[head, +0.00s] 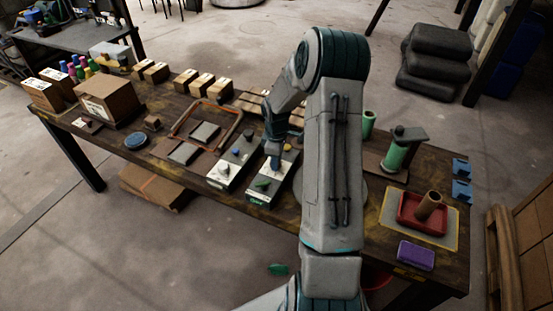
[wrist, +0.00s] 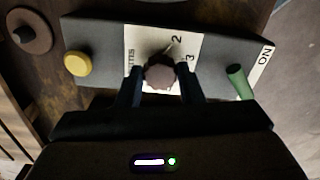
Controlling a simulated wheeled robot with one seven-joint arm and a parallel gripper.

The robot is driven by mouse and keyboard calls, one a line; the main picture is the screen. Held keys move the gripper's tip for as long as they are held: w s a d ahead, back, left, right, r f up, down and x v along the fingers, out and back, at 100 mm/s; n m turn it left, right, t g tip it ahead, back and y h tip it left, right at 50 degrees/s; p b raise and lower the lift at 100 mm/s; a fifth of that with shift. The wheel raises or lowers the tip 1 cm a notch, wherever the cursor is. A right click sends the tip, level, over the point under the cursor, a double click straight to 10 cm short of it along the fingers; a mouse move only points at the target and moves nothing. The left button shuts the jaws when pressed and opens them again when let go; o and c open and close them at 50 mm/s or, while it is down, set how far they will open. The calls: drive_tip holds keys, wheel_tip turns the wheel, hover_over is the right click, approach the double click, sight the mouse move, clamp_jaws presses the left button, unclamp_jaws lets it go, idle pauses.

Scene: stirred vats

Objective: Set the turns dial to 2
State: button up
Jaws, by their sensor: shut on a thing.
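The turns dial (wrist: 160,74) is a dark brownish knob on a white plate of a grey control panel (wrist: 105,40). The wrist view shows the numbers 2 and 3 on the plate, and a thin pointer mark runs from the knob toward the 2. My gripper (wrist: 161,88) is shut on the dial, one dark finger on each side of it. In the head view my gripper (head: 275,162) is over the right-hand panel, and the dial is hidden there.
The same panel has a yellow button (wrist: 77,63) and a green lever (wrist: 239,82) beside the word ON. A similar panel (head: 233,165) stands to its left. A tray with a frame (head: 207,125) and a red tray (head: 420,222) are also on the table.

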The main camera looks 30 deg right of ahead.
idle(0.3)
drive_tip(key=o, duration=1)
drive_tip(key=shift+r, duration=0.15)
wheel_tip(320, 180, up, 14)
drive_tip(key=shift+f+b, duration=0.2)
drive_tip(key=shift+b, duration=0.2)
